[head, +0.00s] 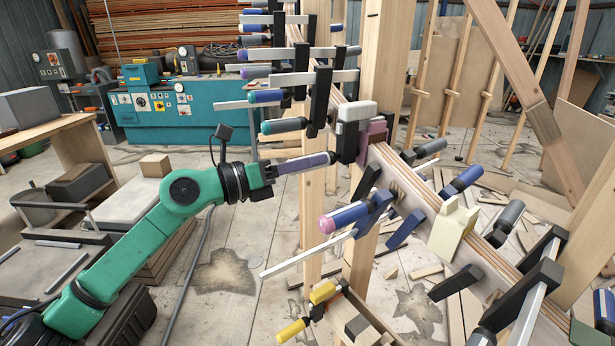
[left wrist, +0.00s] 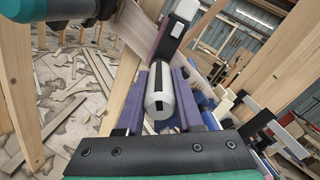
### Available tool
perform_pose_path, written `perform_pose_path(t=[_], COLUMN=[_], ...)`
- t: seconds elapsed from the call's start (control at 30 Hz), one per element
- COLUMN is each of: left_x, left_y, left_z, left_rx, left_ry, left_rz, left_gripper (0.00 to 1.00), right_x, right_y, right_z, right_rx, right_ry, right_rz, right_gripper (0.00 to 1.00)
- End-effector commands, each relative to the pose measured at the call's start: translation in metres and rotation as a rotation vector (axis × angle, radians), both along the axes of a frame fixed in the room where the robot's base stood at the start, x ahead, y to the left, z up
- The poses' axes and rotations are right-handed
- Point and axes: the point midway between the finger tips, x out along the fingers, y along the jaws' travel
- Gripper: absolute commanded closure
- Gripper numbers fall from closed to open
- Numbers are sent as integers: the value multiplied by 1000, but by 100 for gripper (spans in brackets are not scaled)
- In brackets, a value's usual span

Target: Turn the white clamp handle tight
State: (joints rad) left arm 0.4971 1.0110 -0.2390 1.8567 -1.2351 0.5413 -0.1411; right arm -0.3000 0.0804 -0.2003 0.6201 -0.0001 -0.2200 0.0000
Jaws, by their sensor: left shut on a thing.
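The white clamp handle (left wrist: 160,102), with dark slots, sits between the two purple fingers of my left gripper (left wrist: 158,72) in the left wrist view. The gripper is shut on it. In the head view my left gripper (head: 328,158) reaches in from the left, level with the clamp, and its fingers hide the handle. The clamp's white upper end (head: 357,111) sits over the curved laminated stringer (head: 395,172); it also shows in the left wrist view (left wrist: 186,12). My right gripper is not in view.
A wooden post (head: 374,60) stands behind. The floor below holds wood offcuts.

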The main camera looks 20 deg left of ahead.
Motion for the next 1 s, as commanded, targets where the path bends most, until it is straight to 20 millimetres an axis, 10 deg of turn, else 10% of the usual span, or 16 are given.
perform_pose_path(t=[1.0], left_x=[0], left_y=[-1], left_z=[-2], left_rx=[397], left_ry=[-375], left_rz=[-2], left_gripper=[100], right_x=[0], right_y=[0], right_z=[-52], right_rx=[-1], right_ry=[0], right_rz=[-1], right_gripper=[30])
